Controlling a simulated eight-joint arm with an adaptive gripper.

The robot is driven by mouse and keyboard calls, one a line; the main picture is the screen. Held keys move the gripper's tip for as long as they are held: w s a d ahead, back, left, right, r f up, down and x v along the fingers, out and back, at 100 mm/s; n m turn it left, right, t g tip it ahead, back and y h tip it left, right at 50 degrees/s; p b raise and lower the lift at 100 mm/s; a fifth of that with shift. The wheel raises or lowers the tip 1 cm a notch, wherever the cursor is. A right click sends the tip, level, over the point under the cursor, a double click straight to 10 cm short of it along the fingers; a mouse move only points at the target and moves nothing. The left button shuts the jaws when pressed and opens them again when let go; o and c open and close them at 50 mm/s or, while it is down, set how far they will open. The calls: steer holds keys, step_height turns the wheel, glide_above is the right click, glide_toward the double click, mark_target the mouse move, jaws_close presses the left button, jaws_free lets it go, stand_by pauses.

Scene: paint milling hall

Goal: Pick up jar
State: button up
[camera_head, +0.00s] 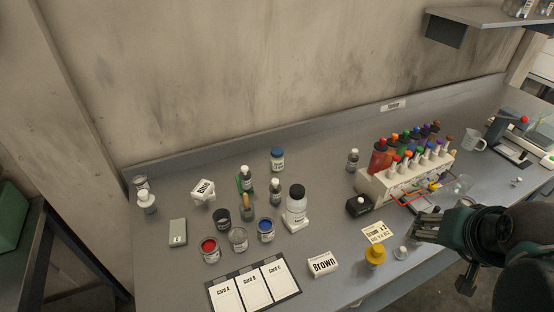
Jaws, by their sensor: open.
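Several containers could be the jar, and I cannot tell which one is meant. A white jar with a black lid (295,208) stands upright at the middle of the bench. A small jar with a blue lid (277,160) stands behind it. Open jars with red paint (210,250), grey contents (238,240) and blue paint (265,231) stand to the left. A yellow-topped container (374,256) stands near the front edge. My gripper (418,228) is open at the right, over the bench, apart from these jars. Its fingers are small and dark in view.
A rack of coloured bottles (400,178) stands behind my gripper. Small bottles (246,178) and a grey box (178,232) stand left. The bench's back middle is clear.

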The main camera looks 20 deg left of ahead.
steer(key=w+a+r+m+g+y+p, duration=0.15)
steer(key=w+a+r+m, duration=0.35)
steer(key=w+a, duration=0.6)
steer(key=m+g+p, duration=0.5)
steer(key=m+p, duration=0.2)
steer(key=m, duration=0.7)
glide_toward(278, 150)
steer(key=f, duration=0.7)
steer(key=shift+w+a+f, duration=0.1)
steer(key=shift+a+f, duration=0.6)
steer(key=shift+f, duration=0.15)
steer(key=shift+a+f, duration=0.2)
steer(key=shift+f, duration=0.95)
steer(key=shift+f, duration=0.1)
